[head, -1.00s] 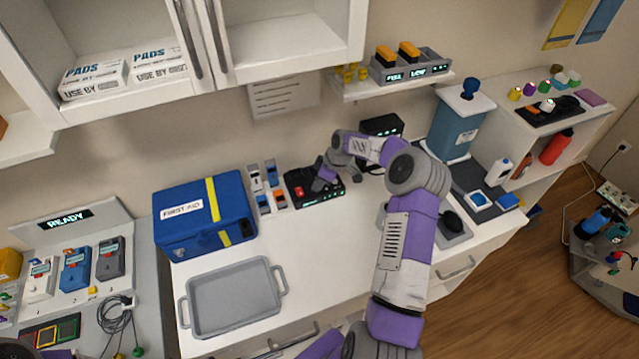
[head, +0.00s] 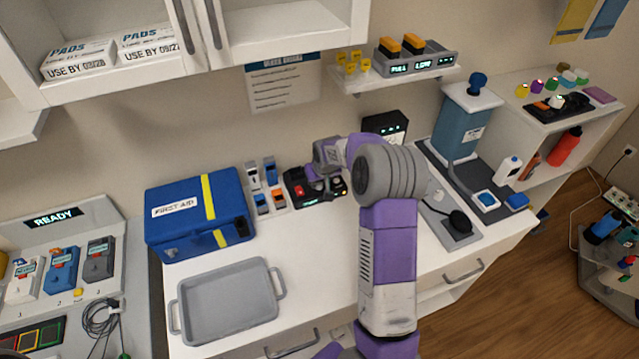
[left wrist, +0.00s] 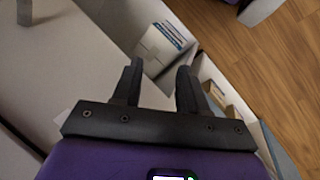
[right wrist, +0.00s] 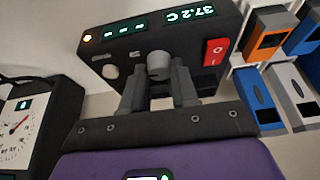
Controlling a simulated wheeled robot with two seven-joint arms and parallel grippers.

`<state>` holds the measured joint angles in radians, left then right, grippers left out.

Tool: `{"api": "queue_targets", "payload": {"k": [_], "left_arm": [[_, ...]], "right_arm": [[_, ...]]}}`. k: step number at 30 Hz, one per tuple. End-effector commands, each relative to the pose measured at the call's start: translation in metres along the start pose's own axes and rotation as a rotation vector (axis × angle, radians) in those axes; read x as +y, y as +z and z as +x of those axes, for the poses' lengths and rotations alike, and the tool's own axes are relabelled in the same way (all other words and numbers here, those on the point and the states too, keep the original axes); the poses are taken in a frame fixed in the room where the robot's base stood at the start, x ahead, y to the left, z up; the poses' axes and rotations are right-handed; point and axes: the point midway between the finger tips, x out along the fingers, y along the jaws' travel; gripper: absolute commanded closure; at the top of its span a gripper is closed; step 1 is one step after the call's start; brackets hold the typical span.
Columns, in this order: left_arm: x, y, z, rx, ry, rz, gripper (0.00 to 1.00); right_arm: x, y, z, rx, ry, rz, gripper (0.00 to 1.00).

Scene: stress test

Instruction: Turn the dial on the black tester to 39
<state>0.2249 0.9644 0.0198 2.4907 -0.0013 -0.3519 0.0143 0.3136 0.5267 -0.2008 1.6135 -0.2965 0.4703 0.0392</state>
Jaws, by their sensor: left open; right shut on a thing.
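The black tester (head: 296,174) stands on the white counter by the wall, with a red switch at its left. In the right wrist view the tester (right wrist: 130,64) shows a lit reading of 37.2 C, the red switch and a grey dial (right wrist: 158,64). My right gripper (right wrist: 160,84) is shut on this dial, its two fingers on either side of it. In the head view my right gripper (head: 324,177) partly hides the tester's right side. My left gripper (left wrist: 158,78) is open and empty; it shows only in the left wrist view.
A blue first-aid case (head: 190,222) and several small blue and orange devices (head: 262,187) stand left of the tester. A black box (head: 384,124) stands to its right. A grey tray (head: 232,337) lies in front. Below my left gripper is an open compartment with boxes (left wrist: 162,45).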

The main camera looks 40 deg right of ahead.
Motion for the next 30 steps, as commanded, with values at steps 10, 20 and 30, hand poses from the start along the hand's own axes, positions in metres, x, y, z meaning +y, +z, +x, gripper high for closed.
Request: {"api": "queue_targets", "payload": {"k": [10, 20, 30], "left_arm": [[-0.0023, -0.0003, 0.0061, 0.0, 0.0, 0.0, 0.57], [-0.0027, -0.0003, 0.0073, 0.0, 0.0, 0.0, 0.57], [-0.0028, -0.0004, 0.0074, 0.0, 0.0, 0.0, 0.57]], "right_arm": [[-0.0024, -0.0009, -0.0002, 0.001, 0.097, 0.229, 1.0], [-0.0025, -0.0011, -0.0002, 0.001, 0.138, 0.334, 1.0], [-0.0021, -0.0007, 0.0, 0.0, 0.144, 0.352, 1.0]]}}
